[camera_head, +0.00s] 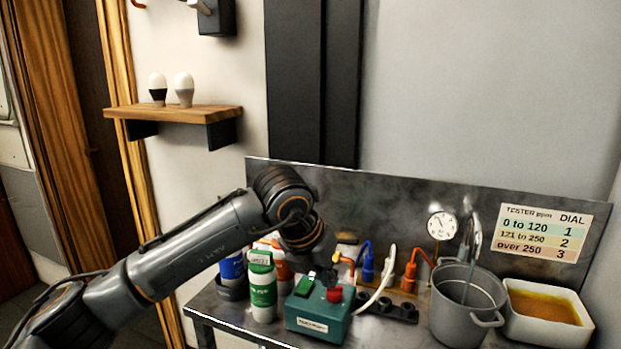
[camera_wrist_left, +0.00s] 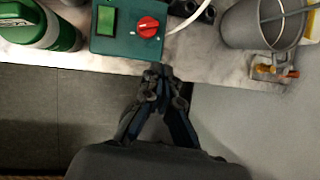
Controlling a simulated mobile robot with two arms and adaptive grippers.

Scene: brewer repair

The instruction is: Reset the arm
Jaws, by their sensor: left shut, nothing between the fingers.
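My left arm comes in from the left in the head view and bends down over the counter. My right gripper is in neither view.
The metal counter (camera_head: 262,337) holds a green-white bottle (camera_head: 263,290), a grey pot (camera_head: 463,313) and a white basin (camera_head: 522,335) of amber liquid. Blue and orange valves (camera_head: 367,263) stand behind. A shelf (camera_head: 180,113) with two bulbs is on the wall.

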